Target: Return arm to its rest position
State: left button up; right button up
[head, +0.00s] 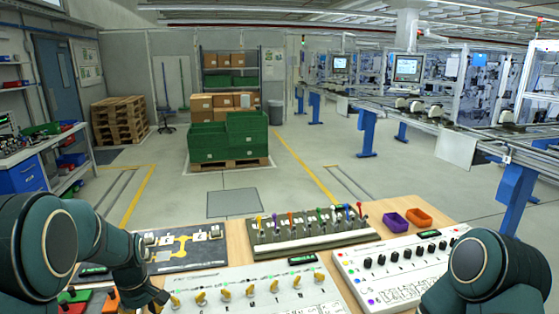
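My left arm (120,255) comes in from the left and bends down over the left part of the wooden table (236,240). A dark part at its lower end, perhaps my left gripper (154,296), shows near the bottom edge beside the white panel with yellow knobs (255,289). Its fingers cannot be made out. My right arm (490,270) shows only as a rounded dark green link at the lower right, covering part of the white panel with black knobs (395,264). My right gripper is out of view.
A panel with coloured levers (305,230) stands at the table's back. A dark panel with yellow tracks (182,248) is left of it. Purple (396,222) and orange (419,217) bins sit at the back right. Green crates (228,137) stand on a pallet beyond open floor.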

pick_arm(q)
jog(key=s+d+f+m+h+b, duration=0.1)
jog(key=s+d+f+m, duration=0.15)
jog(key=d+f, duration=0.4)
jog(key=s+d+f+m+b, duration=0.1)
jog(key=s+d+f+m, duration=0.15)
jog(key=f, duration=0.75)
jog(key=s+d+f+m+t+h+b, duration=0.1)
jog(key=s+d+f+m, duration=0.4)
jog(key=s+d, duration=0.6)
jog(key=shift+d+f+t+h, duration=0.5)
jog(key=shift+d+f+h, duration=0.35)
jog(key=shift+d+h, duration=0.15)
pick_arm(e)
jog(key=f, duration=0.4)
jog(key=shift+s+a, duration=0.1)
jog(key=shift+s, duration=0.1)
pick_arm(q)
jog(key=shift+o, duration=0.3)
jog(key=shift+c, duration=0.3)
